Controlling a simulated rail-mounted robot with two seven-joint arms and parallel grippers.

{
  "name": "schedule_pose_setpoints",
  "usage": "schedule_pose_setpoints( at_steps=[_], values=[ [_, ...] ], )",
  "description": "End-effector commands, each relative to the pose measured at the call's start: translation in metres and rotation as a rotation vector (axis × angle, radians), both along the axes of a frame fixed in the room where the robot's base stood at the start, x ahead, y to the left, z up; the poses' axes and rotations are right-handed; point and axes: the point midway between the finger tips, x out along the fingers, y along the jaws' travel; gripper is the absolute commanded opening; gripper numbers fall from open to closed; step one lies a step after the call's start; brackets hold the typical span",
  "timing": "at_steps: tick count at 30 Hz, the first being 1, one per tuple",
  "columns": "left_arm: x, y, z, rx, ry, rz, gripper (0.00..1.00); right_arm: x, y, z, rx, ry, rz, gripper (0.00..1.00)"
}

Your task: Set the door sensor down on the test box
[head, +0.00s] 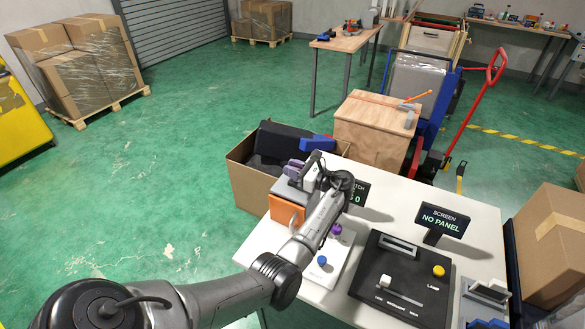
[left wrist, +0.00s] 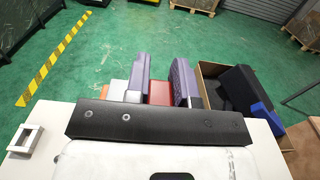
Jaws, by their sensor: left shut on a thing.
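My left gripper (head: 297,168) is above the left back edge of the white table. In the left wrist view its two purple fingers (left wrist: 159,82) are shut on a small red thing (left wrist: 158,93), which I take to be the door sensor. The arm and fingers hide it in the head view. A black box (head: 405,270) with a slot, a lever and a yellow lamp lies on the table to the right of my left arm; it appears to be the test box. My left gripper is apart from it. My right gripper is not in view.
A screen reading "NO PANEL" (head: 442,221) stands behind the black box. A white unit (head: 312,277) with blue and purple knobs lies beside my left arm. A closed carton (head: 550,245) stands right.

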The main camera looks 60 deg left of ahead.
Motion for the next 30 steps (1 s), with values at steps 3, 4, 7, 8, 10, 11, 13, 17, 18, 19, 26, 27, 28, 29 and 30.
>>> schedule_pose_setpoints(
  at_steps=[3, 4, 7, 8, 10, 11, 13, 17, 18, 19, 26, 27, 28, 29, 30],
  values=[
    [-0.0001, 0.0001, -0.0028, 0.0, 0.0, 0.0, 0.0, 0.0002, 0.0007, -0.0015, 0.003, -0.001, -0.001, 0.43],
    [-0.0001, 0.0001, -0.0034, -0.001, 0.001, 0.0, 0.0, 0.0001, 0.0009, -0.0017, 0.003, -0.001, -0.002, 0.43],
    [-0.0001, 0.0001, -0.0053, -0.001, 0.001, 0.0, 0.0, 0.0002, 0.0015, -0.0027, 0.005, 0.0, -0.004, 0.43],
    [-0.0001, 0.0001, -0.0059, -0.001, 0.001, 0.0, 0.0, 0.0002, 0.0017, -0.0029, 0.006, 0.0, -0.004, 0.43],
    [-0.0001, 0.0001, -0.0072, 0.0, 0.0, 0.0, 0.0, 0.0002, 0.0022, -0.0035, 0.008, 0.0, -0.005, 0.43],
    [-0.0001, 0.0001, -0.0077, 0.0, 0.0, 0.0, 0.0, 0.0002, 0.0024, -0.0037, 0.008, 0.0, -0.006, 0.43],
    [-0.0001, 0.0001, -0.009, 0.0, 0.0, 0.0, 0.0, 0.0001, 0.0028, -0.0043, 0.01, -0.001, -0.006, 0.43],
    [-0.0001, 0.0001, -0.0115, 0.0, 0.0, 0.0, 0.0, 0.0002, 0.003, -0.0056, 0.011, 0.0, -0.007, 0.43],
    [-0.0001, 0.0001, -0.0105, 0.001, -0.001, 0.0, 0.26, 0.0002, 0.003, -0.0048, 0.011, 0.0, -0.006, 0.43],
    [-0.0001, 0.0001, -0.0105, 0.001, -0.001, 0.0, 0.29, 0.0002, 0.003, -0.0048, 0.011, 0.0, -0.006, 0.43],
    [-0.0001, 0.0001, -0.0105, 0.0, 0.0, 0.0, 0.51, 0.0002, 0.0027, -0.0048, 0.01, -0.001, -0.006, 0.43],
    [-0.0001, 0.0001, -0.0105, 0.0, 0.0, 0.0, 0.52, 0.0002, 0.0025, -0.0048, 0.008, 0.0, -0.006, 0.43],
    [-0.0001, 0.0001, -0.0105, 0.0, 0.0, 0.0, 0.52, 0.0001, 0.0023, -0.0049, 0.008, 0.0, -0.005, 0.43],
    [0.0, 0.0, -0.0105, 0.0, 0.0, 0.0, 0.52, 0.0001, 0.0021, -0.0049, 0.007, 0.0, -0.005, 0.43],
    [0.0, 0.0, -0.0105, 0.0, 0.0, 0.0, 0.52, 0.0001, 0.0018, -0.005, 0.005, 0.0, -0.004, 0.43]
  ],
)
